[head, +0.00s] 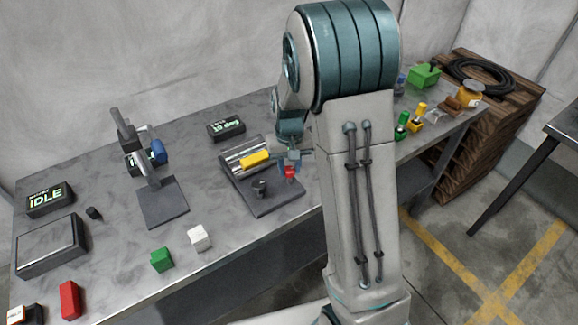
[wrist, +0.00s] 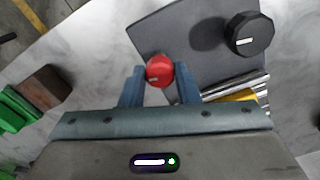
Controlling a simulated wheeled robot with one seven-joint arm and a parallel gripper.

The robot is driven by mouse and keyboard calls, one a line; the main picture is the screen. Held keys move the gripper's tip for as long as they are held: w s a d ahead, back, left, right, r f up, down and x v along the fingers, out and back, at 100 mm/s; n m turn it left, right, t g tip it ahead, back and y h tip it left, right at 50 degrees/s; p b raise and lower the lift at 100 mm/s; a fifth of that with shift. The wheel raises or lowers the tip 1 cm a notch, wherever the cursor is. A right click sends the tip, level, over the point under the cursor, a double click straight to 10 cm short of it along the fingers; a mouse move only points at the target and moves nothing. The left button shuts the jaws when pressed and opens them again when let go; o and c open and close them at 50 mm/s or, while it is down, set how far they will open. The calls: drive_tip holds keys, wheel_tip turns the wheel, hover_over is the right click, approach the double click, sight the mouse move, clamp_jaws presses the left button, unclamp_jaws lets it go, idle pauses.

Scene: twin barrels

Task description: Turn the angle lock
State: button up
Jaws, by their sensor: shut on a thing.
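A red knob (wrist: 159,71) with a pale mark stands on a dark base plate (wrist: 190,30); I take it for the angle lock, though no label shows. My gripper (wrist: 154,77) is shut on it, one blue-grey finger on each side. In the head view the red knob (head: 290,172) shows under my gripper (head: 291,158), partly covered by the fingers. A black knob (wrist: 249,34) with a white mark stands on the same plate, apart from my gripper. Metal cylinders (head: 240,146) with a yellow block (head: 255,159) lie behind the knobs.
A small display (head: 226,127) reading in degrees stands behind the fixture. A dark stand (head: 165,203) is to the left, with a green block (head: 162,259) and a white block (head: 199,238) in front. Green and yellow items (head: 402,125) stand right of my arm.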

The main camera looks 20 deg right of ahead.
drive_tip(key=m, duration=0.4)
drive_tip(key=shift+m, duration=0.3)
drive_tip(key=m, duration=0.3)
drive_tip(key=shift+r+m, duration=0.1)
drive_tip(key=shift+m, duration=0.3)
drive_tip(key=m+p, duration=0.1)
drive_tip(key=m, duration=0.3)
drive_tip(key=shift+m+p, duration=0.65)
drive_tip(key=shift+m, duration=0.85)
drive_tip(key=o, duration=1)
